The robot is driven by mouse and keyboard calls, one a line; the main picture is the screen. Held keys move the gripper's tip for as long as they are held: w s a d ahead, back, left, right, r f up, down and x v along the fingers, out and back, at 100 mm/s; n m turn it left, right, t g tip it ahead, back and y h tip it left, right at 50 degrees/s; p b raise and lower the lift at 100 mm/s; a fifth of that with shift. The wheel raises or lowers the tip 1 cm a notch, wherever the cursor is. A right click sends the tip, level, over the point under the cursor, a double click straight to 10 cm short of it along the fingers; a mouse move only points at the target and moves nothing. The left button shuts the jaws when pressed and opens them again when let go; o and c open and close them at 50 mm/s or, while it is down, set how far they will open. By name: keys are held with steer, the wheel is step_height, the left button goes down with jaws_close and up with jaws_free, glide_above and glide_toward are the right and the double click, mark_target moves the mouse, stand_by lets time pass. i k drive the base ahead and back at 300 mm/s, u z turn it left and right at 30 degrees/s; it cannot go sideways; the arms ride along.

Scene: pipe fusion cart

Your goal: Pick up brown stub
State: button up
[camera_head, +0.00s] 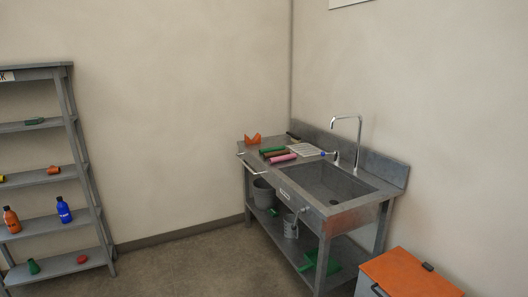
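A brown piece (276,154), which looks like the brown stub, lies on the left part of a metal sink bench (334,212). It lies between a green piece (271,149) and a pink piece (283,158), close beside both. All three look like short rods lying on their sides; they are small, so details are hard to tell. My gripper does not show in this view.
Buckets and a green item (319,259) are below. An orange-lidded box (408,275) stands front right. A shelf rack (50,180) stands left. Floor between is clear.

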mark_target(267, 155)
steer(key=u, duration=0.15)
steer(key=i, duration=2.75)
steer(key=z, duration=0.2)
